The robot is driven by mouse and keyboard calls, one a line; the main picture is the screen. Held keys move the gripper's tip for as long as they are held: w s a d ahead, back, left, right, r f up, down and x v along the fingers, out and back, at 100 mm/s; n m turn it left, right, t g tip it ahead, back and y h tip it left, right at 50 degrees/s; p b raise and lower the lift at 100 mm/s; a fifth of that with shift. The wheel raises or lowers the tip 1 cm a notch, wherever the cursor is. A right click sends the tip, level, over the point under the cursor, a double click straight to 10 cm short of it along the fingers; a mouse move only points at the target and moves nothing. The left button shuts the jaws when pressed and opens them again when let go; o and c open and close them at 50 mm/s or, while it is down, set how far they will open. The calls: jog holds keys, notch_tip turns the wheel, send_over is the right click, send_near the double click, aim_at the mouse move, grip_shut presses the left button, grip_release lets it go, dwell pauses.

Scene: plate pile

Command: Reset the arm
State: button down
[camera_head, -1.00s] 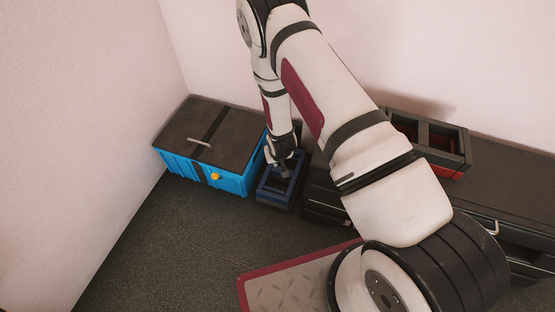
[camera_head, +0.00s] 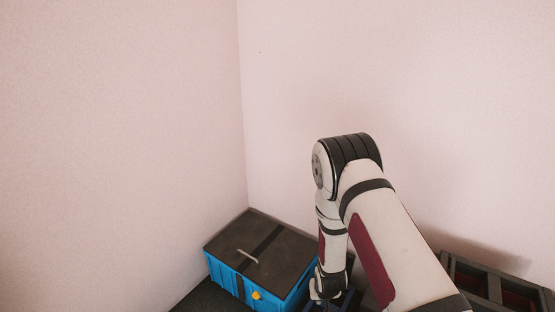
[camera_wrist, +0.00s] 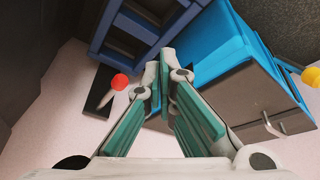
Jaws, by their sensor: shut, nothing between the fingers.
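My white and grey arm shows in the head view, bent downward beside the room's corner. My gripper (camera_head: 326,290) is at its lower end, next to the blue box, partly cut off by the frame's bottom. In the wrist view my gripper (camera_wrist: 161,68) shows its teal-padded fingers drawn together at the tips, with nothing held between them. The fingertips point toward the gap between the dark blue crate (camera_wrist: 133,27) and the blue box.
The blue box (camera_head: 228,277) with a dark lid (camera_head: 277,252) and yellow knob stands close left of my gripper. A dark divided container (camera_head: 492,283) is at the right. A red-ended object (camera_wrist: 119,81) shows in the wrist view. Above the box are bare walls.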

notch_tip(320, 180, up, 18)
jog(key=r+g, duration=0.1)
jog(key=s+r+g, duration=0.1)
jog(key=s+r, duration=0.4)
jog(key=r, duration=0.3)
jog(key=s+r, duration=0.4)
jog(key=r, duration=0.3)
jog(key=s+d+r+g, duration=0.1)
jog(key=s+d+r, duration=0.1)
jog(key=s+r, duration=1.05)
jog(key=s+d+r+g, duration=0.1)
jog(key=s+r, duration=0.1)
jog(key=s, duration=1.8)
notch_tip(320, 180, up, 39)
jog(key=t+p, duration=0.3)
jog(key=p, duration=3.4)
jog(key=shift+w+t+y, duration=0.3)
jog(key=shift+w, duration=0.05)
jog(key=shift+d, duration=0.1)
